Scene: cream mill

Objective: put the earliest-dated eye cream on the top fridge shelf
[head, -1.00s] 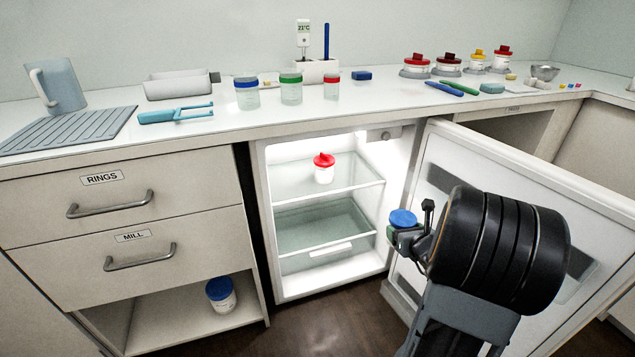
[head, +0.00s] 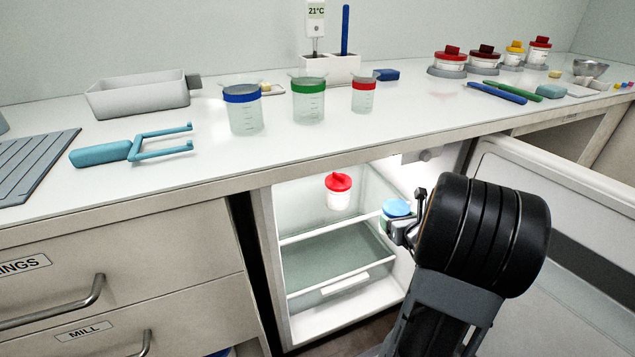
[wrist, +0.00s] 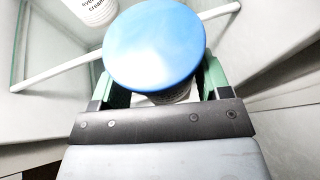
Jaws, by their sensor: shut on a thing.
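My gripper (head: 400,232) is shut on a jar with a blue lid (head: 396,208). The jar is at the right side of the fridge opening, about level with the top shelf. In the wrist view the round blue lid (wrist: 155,45) fills the middle between my green-edged fingers and hides most of the jar. A jar with a red lid (head: 339,190) stands on the glass top fridge shelf (head: 310,230), left of my gripper. A white jar (wrist: 92,10) with partly readable print shows at the top left of the wrist view. I cannot read any date.
The fridge door (head: 550,180) stands open to the right. A clear drawer (head: 325,265) sits below the shelf. The counter edge (head: 300,170) runs above the opening. Measuring cups, including a blue-banded one (head: 243,110), stand on the counter.

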